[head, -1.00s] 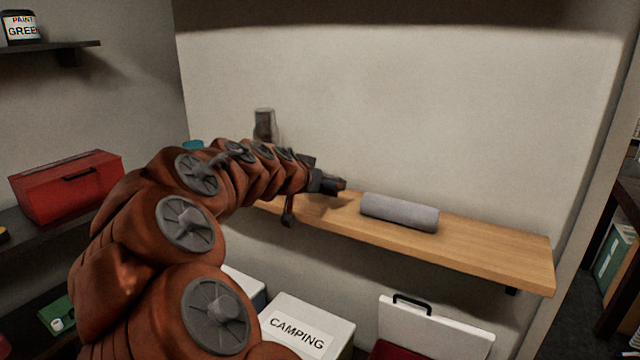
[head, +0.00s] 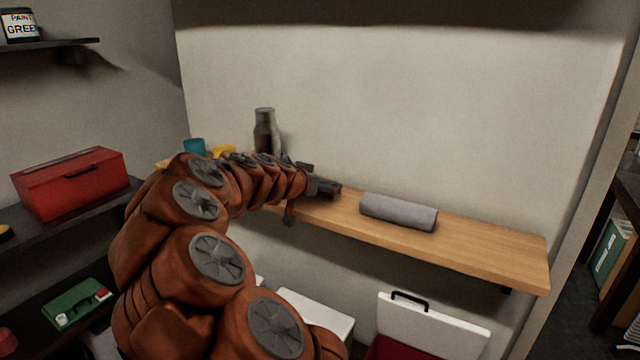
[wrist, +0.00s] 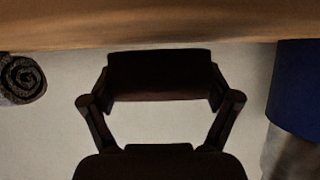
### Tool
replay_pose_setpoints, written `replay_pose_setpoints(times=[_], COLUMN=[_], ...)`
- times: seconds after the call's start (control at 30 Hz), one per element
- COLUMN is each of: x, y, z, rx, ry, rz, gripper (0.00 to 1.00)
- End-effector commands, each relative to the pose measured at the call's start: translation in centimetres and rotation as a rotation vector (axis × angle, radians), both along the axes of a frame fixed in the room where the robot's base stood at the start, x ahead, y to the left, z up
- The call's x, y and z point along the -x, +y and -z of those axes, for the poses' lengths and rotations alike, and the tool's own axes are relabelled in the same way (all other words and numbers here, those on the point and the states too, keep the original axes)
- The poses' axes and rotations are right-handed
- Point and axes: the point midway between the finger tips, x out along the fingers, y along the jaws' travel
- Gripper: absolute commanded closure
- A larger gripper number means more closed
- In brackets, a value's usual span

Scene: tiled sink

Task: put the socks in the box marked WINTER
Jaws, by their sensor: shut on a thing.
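My gripper (head: 328,188) is over the wooden shelf, left of a grey roll. It is shut on a dark, blocky thing (wrist: 160,75), which fills the space between the fingers in the wrist view. I cannot tell whether this thing is the socks. No WINTER marking is readable. A white box (head: 318,312) stands below the shelf, its front hidden by my arm. An open box with a white lid (head: 430,327) and a red inside stands to its right.
The wooden shelf (head: 480,250) carries the grey roll (head: 398,212), which also shows in the wrist view (wrist: 20,78), a bottle (head: 264,130) and a teal cup (head: 194,147). A blue thing (wrist: 298,90) is at the wrist view's right. A red toolbox (head: 75,182) is left.

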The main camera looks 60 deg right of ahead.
Motion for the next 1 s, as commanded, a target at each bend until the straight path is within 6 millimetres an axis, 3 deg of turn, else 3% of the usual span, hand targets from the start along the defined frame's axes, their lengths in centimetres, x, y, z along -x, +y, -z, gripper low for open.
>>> replay_pose_setpoints(times=[0.57,0.6,0.7,1.0], x=[-0.02,-0.01,-0.02,-0.03], y=[0.02,0.02,0.02,0.03], z=[0.94,0.80,0.78,0.74], rx=[0.001,0.000,0.000,0.000], ry=[0.000,0.000,0.000,0.000], rz=[0.000,0.000,0.000,0.000], gripper=[0.47,0.08,0.00,0.00])
